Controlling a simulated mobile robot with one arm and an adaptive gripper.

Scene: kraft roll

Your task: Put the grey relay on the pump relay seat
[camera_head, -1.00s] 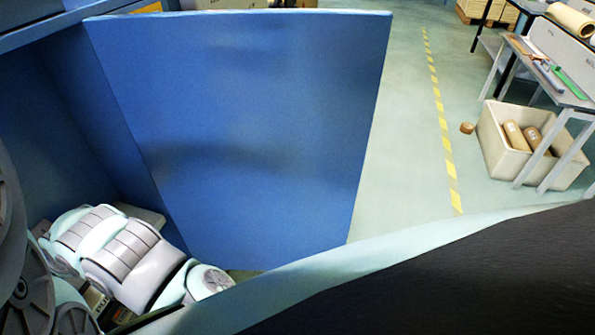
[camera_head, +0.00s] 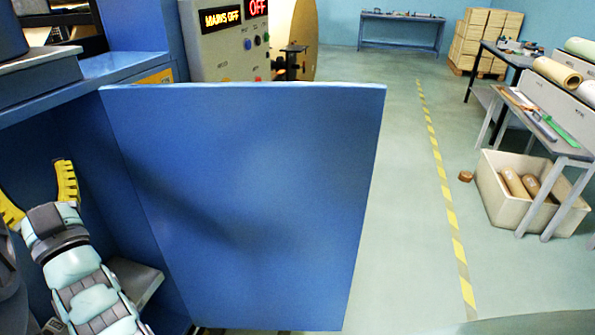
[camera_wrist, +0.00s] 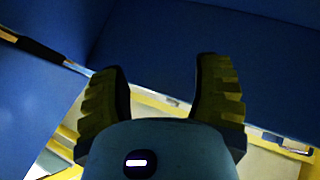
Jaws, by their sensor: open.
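I see neither the grey relay nor the pump relay seat in either view. My gripper (camera_head: 38,195) is at the far left of the head view, beside a large blue panel that stands like an open cabinet door (camera_head: 245,200). Its yellow fingers point up and stand apart, with nothing between them. In the wrist view my gripper (camera_wrist: 160,72) is open and empty too, with dark blue walls around it and a pale, yellow-edged area behind the fingers.
A grey control box (camera_head: 225,45) behind the door shows "MAINS OFF" and "OFF". A blue ledge (camera_head: 110,68) runs above my gripper. A cream bin (camera_head: 515,190) with brown rolls stands at right under a grey bench.

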